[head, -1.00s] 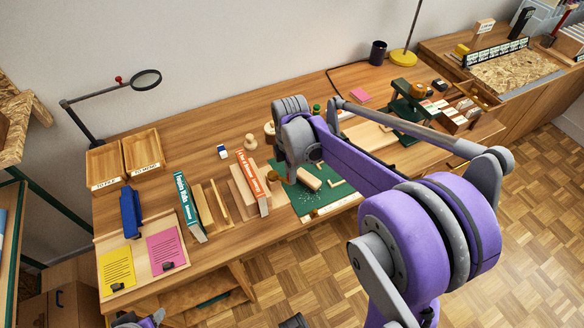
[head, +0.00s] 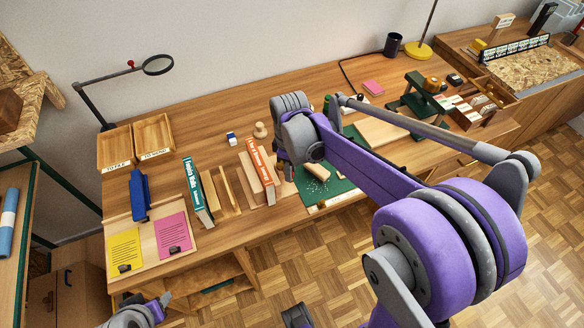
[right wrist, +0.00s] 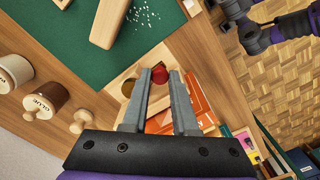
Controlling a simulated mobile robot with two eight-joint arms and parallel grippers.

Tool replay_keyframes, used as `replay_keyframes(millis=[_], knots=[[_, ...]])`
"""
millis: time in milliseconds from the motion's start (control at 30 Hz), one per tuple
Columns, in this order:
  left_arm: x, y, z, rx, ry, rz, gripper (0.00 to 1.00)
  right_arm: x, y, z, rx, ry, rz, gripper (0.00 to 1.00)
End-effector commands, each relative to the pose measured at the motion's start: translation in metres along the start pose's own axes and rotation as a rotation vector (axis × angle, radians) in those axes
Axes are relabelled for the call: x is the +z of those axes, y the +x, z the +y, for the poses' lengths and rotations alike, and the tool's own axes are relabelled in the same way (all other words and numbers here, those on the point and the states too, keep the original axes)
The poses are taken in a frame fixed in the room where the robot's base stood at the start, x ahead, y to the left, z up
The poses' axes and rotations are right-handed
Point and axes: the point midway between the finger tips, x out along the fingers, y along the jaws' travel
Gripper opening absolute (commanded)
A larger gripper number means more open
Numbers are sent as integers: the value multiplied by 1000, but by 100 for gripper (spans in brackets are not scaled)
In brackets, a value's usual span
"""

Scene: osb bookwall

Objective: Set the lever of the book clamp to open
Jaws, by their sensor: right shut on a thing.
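The book clamp is a pale wooden block (head: 250,182) on the bench, with an orange-red book (head: 259,165) upright in it. In the right wrist view, the clamp's wood (right wrist: 122,84) and the orange book (right wrist: 195,95) lie below my fingers. A red knob (right wrist: 160,75), seemingly the lever's end, sits between the fingertips. My right gripper (right wrist: 160,78) is shut on it. In the head view my right gripper (head: 287,172) is beside the book's right side; the arm hides the lever there. My left gripper (head: 163,300) shows only partly at the bottom edge; its jaws are unclear.
A teal book (head: 198,190) stands in another wooden holder to the left. A green cutting mat (head: 340,186) lies to the right. Glue pots (right wrist: 45,98) and a wooden peg (right wrist: 84,121) stand near the gripper. A notice board (head: 118,222) lies at the front left.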

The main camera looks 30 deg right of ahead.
Motion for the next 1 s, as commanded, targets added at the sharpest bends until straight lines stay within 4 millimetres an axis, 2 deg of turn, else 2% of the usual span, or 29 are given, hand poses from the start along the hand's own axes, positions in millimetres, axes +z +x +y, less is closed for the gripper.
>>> replay_keyframes(millis=[433, 467, 600, 633, 867, 1000], knots=[[0, 0, 0, 0, 0, 0, 50, -1, 0, -1, -1, 9, 1, 0], [0, 0, 0, 0, 0, 0, 50, -1, 0, -1, -1, 9, 1, 29], [0, 0, 0, 0, 0, 0, 50, -1, 0, -1, 0, 8, 1, 54], [0, 0, 0, 0, 0, 0, 50, -1, 0, -1, 0, 9, 1, 57], [0, 0, 0, 0, 0, 0, 50, -1, 0, 0, 0, 9, 1, 57], [0, -1, 0, 0, 0, 0, 50, -1, -7, 0, 0, 9, 1, 57]])
